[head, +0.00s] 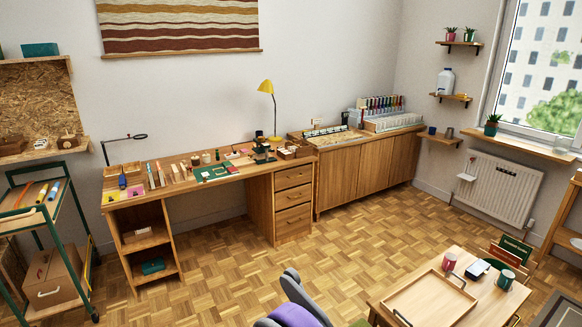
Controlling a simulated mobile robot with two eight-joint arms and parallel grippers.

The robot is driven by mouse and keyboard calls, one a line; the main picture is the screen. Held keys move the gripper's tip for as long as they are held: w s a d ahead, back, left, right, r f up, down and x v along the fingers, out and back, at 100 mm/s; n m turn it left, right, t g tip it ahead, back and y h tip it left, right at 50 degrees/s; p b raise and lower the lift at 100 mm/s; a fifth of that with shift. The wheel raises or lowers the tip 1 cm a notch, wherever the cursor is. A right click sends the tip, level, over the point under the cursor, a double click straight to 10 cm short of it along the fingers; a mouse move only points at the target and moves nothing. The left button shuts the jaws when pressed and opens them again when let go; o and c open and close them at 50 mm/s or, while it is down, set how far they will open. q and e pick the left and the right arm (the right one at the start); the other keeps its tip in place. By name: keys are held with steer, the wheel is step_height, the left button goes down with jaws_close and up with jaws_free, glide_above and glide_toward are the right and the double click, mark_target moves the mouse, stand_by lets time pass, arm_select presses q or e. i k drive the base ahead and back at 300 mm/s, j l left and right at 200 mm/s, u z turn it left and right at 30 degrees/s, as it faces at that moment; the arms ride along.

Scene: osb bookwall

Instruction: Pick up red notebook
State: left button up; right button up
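I cannot pick out a red notebook for certain. On the low table (385,297) at the lower right, a flat reddish thing (505,256) stands upright in front of a green one (516,246). They look like books or boards in a rack, but are too small to be sure. Small red patches also show on the long desk (140,196), too small to name.
A wooden tray (429,301) and two mugs, red (449,262) and green (506,279), are on the low table. A green-framed trolley (92,300) is at far left. Parquet floor between is open.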

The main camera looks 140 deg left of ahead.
mark_target(232, 170)
steer(key=u, duration=5)
steer(key=i+j+u, duration=0.2)
steer(key=i+j, duration=0.2)
steer(key=i+j+u, duration=0.25)
steer(key=i, duration=0.35)
steer(key=i+j, duration=0.1)
steer(key=i, duration=0.4)
steer(key=i+z, duration=0.1)
steer(key=i, duration=0.45)
steer(key=i+j, duration=0.2)
steer(key=i, duration=0.3)
steer(key=i+l+z, duration=0.15)
steer(key=i+z, duration=0.35)
steer(key=i, duration=0.2)
steer(key=i+j+z, duration=0.15)
steer(key=i+z, duration=0.35)
steer(key=i, duration=0.2)
